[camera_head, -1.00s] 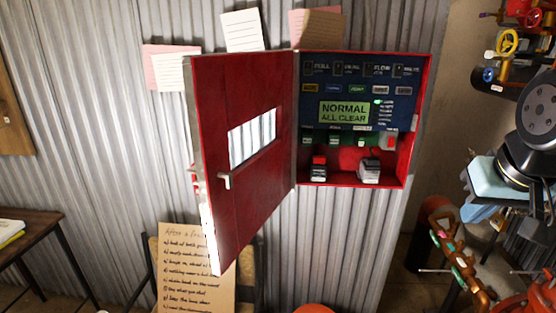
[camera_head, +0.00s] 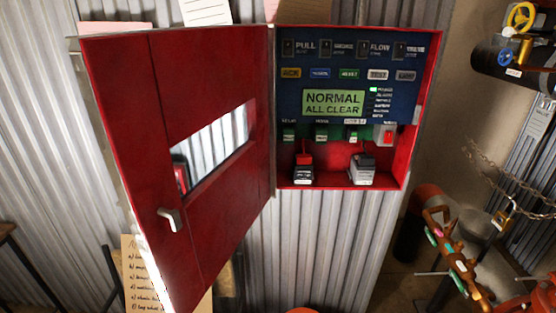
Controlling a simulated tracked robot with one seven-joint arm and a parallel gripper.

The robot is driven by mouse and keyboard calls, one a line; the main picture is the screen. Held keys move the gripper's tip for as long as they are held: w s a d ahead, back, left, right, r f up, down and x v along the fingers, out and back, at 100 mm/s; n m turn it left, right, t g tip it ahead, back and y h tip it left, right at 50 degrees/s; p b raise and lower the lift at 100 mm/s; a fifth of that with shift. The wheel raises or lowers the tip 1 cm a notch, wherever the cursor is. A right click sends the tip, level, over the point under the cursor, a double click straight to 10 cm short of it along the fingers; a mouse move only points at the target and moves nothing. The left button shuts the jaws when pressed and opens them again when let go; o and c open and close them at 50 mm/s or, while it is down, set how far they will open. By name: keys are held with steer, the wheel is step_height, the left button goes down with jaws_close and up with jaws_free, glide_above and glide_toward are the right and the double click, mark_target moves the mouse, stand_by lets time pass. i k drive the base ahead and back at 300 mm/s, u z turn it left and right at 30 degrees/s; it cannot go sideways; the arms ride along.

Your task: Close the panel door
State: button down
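The red panel door (camera_head: 190,120) stands open, swung out to the left of its cabinet on hinges at the cabinet's left edge. It has a slanted window (camera_head: 215,148) and a small silver handle (camera_head: 171,219) near its free edge. The red cabinet (camera_head: 418,150) on the wall shows its inside, with a blue control panel and a green display (camera_head: 334,103) reading "NORMAL ALL CLEAR". Two small devices sit on its floor, one red and white (camera_head: 303,170) and one grey (camera_head: 362,171). My gripper is not in view.
A corrugated metal wall (camera_head: 320,245) is behind the cabinet. Pipes with a yellow valve wheel (camera_head: 520,17), a chain (camera_head: 510,180) and an orange-brown pipe fitting (camera_head: 455,255) stand at the right. A handwritten cardboard sign (camera_head: 140,280) is below the door.

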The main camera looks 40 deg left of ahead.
mark_target(144, 93)
steer(key=z, duration=0.4)
steer(key=k, duration=2.7)
steer(key=u, duration=1.15)
steer(key=i, duration=1)
steer(key=u, duration=0.05)
